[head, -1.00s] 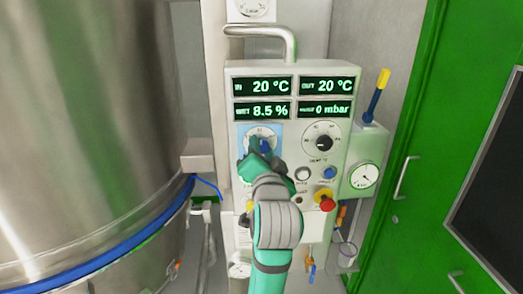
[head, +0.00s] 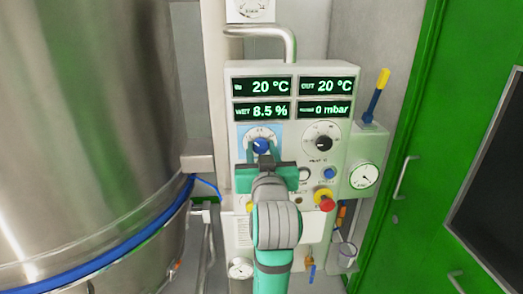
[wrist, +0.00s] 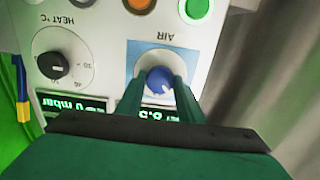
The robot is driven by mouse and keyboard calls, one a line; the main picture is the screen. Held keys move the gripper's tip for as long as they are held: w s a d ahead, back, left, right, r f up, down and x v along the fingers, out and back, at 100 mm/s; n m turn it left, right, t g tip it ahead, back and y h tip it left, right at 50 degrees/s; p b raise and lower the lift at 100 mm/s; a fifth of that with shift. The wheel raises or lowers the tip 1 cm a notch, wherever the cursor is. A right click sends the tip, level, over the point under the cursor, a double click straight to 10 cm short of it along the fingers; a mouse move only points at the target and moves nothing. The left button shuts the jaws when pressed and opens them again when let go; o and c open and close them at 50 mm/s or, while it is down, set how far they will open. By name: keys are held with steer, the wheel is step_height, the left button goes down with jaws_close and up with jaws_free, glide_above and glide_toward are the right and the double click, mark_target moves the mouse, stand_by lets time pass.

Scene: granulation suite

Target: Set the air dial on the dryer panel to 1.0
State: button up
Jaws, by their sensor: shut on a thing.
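The air dial is a blue knob (head: 261,145) on a light blue square at the left of the dryer panel (head: 283,90). It also shows in the wrist view (wrist: 159,80), upside down, under the label AIR. My gripper (head: 262,155) reaches up to it from below, and in the wrist view its two green fingers (wrist: 158,90) stand on either side of the knob, shut on it. A small white mark shows on the knob, but the scale value it points to is too small to read. Part of the scale is hidden by the fingers.
The black heat dial (head: 323,143) sits right of the air dial. Below are buttons, including a blue one (head: 330,174), and a red emergency knob (head: 327,203).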

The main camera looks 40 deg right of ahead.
steer(key=shift+n, duration=1.6)
steer(key=o, duration=1.1)
steer(key=shift+c, duration=0.2)
steer(key=shift+w, duration=0.1)
steer(key=shift+a, duration=0.15)
